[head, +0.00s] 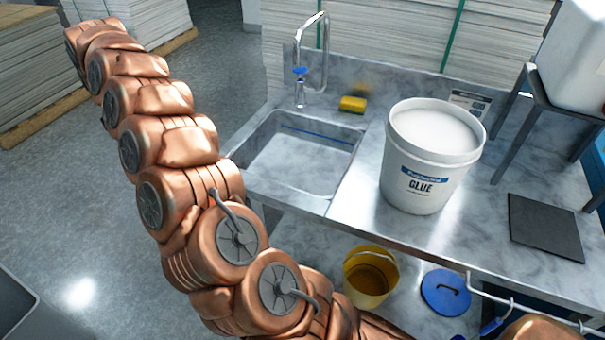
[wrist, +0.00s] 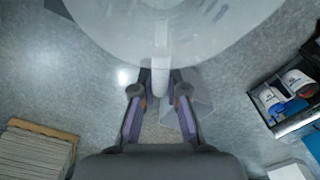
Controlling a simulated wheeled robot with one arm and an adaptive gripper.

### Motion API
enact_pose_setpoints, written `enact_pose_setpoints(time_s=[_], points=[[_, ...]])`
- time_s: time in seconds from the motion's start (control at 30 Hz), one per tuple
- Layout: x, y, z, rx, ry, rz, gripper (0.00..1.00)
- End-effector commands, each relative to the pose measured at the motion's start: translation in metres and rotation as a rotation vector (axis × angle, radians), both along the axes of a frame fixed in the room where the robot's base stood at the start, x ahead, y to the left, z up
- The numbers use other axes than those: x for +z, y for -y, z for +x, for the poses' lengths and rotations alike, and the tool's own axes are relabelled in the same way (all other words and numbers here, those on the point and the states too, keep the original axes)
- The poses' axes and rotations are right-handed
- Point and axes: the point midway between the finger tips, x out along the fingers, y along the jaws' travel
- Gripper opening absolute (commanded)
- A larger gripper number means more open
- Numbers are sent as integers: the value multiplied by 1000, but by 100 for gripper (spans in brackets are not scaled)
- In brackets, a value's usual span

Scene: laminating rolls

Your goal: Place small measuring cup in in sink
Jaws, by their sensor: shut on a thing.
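The sink (head: 295,165) is a metal basin set in the counter in the head view, and its inside looks empty. In the wrist view my gripper (wrist: 160,91) is shut on the pale handle of a translucent cup, which I take to be the small measuring cup (wrist: 165,22). The cup's body fills the top of that view, beyond the fingers, and is cut off by the frame edge. Grey floor lies below it. Neither my gripper nor the cup shows in the head view, where my copper arm fills the left and bottom.
A faucet (head: 322,55) rises behind the sink, with a yellow sponge (head: 352,104) beside it. A large white glue bucket (head: 425,185) stands right of the sink. A yellow bucket (head: 368,277) and a blue lid (head: 445,292) sit below the counter. Paper stacks (head: 400,35) stand behind.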

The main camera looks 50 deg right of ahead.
Motion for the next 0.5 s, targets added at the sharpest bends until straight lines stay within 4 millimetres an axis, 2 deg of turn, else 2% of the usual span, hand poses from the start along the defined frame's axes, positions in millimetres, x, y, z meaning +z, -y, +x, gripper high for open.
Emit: enact_pose_setpoints(time_s=[0.27,0.5], points=[[3,29,-6,93,2,6,0],[3,64,-19,182,3,13,0]])
